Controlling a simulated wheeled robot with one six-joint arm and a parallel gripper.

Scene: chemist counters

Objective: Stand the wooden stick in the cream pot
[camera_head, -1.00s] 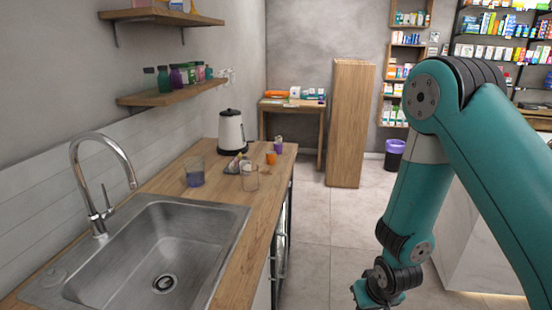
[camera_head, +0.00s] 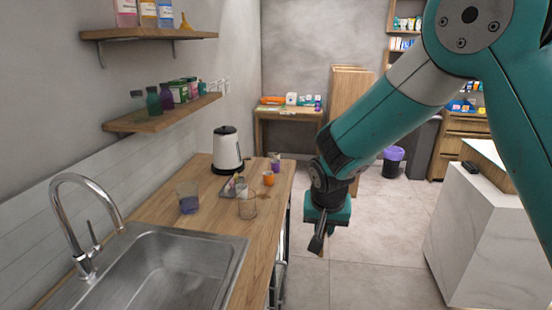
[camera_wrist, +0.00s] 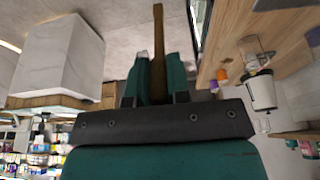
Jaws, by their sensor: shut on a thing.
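My gripper (camera_head: 317,238) hangs in the air over the floor, to the right of the wooden counter. In the wrist view my gripper (camera_wrist: 158,80) is shut on the wooden stick (camera_wrist: 158,35), a thin brown stick that projects past the fingertips. Its lower end is hidden between the fingers. The cream pot cannot be told for certain. An orange pot (camera_head: 268,179) and a purple-and-white pot (camera_head: 275,162) stand near the counter's right edge, apart from my gripper. The wrist view also shows the orange pot (camera_wrist: 222,75).
The wooden counter (camera_head: 220,222) bears a clear glass (camera_head: 247,207), a glass with blue liquid (camera_head: 188,198), a small tray (camera_head: 228,190) with items and a white kettle (camera_head: 227,150). A sink (camera_head: 170,265) is in front. Floor (camera_head: 375,250) is open to the right.

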